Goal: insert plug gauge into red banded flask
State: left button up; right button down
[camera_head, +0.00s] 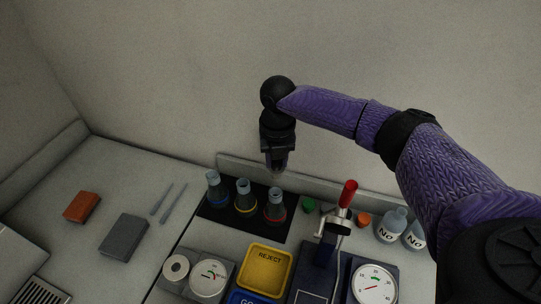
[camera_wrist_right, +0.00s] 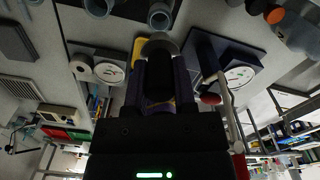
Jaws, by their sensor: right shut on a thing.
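The red banded flask (camera_head: 274,213) stands upright on a black mat (camera_head: 218,212), rightmost in a row of three. My right gripper (camera_head: 277,166) points down just above its mouth in the head view. The gripper is shut on the plug gauge, whose dark cylinder (camera_wrist_right: 160,70) shows between the two fingers in the wrist view. In the head view the gauge is mostly hidden by the fingers, and I cannot tell whether its tip meets the flask mouth. My left gripper is not in view.
A blue banded flask (camera_head: 214,190) and a yellow banded flask (camera_head: 244,200) stand to the left. A red-handled lever press (camera_head: 346,195) rises close on the right. A yellow REJECT tray (camera_head: 264,269) and dial gauges lie in front.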

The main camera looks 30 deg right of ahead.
aim_at(276, 170)
jog(key=shift+s+a+r, duration=0.15)
jog(key=shift+s+a, duration=0.1)
jog(key=shift+s, duration=0.05)
notch_tip(276, 170, down, 5)
jog(key=shift+f+b, duration=0.1)
jog(key=shift+b, duration=1.15)
pick_arm(q)
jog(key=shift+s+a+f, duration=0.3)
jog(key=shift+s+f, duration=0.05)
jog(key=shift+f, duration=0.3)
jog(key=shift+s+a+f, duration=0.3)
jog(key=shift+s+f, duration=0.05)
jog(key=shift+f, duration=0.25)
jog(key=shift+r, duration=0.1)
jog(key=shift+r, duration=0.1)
jog(key=shift+p, duration=0.3)
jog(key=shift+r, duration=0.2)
